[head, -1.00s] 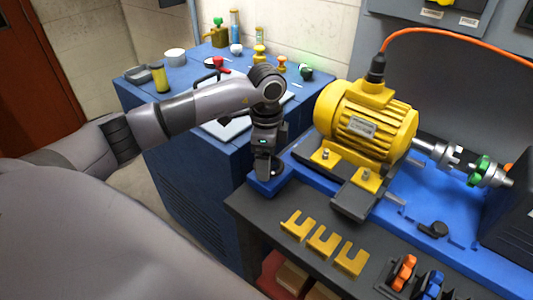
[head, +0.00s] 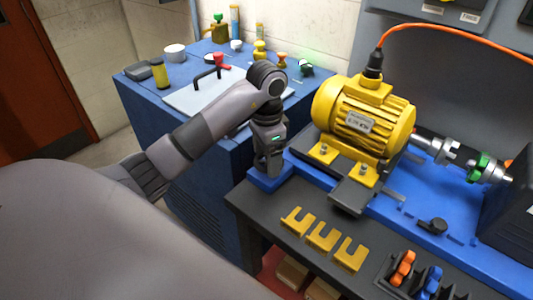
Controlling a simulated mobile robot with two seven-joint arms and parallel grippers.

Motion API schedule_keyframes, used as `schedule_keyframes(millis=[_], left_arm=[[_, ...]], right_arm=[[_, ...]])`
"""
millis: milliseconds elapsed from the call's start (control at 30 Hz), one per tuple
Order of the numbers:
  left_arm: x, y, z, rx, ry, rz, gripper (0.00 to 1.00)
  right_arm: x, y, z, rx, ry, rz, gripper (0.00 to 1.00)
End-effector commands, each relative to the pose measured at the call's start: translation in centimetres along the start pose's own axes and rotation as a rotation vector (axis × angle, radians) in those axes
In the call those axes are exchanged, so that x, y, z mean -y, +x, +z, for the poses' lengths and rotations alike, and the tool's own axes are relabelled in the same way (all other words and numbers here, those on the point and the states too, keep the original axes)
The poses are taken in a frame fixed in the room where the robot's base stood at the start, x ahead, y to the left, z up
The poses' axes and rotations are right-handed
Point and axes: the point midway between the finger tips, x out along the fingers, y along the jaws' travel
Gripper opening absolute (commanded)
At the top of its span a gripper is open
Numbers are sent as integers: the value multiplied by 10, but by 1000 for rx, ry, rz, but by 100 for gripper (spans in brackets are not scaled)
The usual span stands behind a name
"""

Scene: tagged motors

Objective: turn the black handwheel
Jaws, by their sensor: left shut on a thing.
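My left gripper (head: 268,170) points down at the left end of the blue base (head: 274,183), in front of the yellow motor (head: 364,118). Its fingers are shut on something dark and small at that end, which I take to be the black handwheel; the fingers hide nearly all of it. A separate black knob (head: 432,226) sits on the blue base right of the motor, apart from the gripper. My right gripper is not in the view.
Yellow slotted plates (head: 323,238) lie on the dark bench front. Orange (head: 403,268) and blue (head: 430,283) parts stand in a rack at right. A blue cabinet (head: 205,140) behind my arm carries a handled white panel (head: 195,95) and small containers. An orange cable (head: 440,30) runs from the motor.

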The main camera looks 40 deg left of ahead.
Motion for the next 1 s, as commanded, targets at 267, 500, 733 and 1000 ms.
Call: schedule_keyframes(millis=[267,500,733,1000], left_arm=[[2,-3,-1,-8,-20,-6,48],[2,-3,-1,-8,-20,-6,82],[1,-2,-1,-5,-16,-4,100],[6,-4,1,-3,-14,-4,100]], right_arm=[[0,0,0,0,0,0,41],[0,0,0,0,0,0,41],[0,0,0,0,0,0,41],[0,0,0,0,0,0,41]])
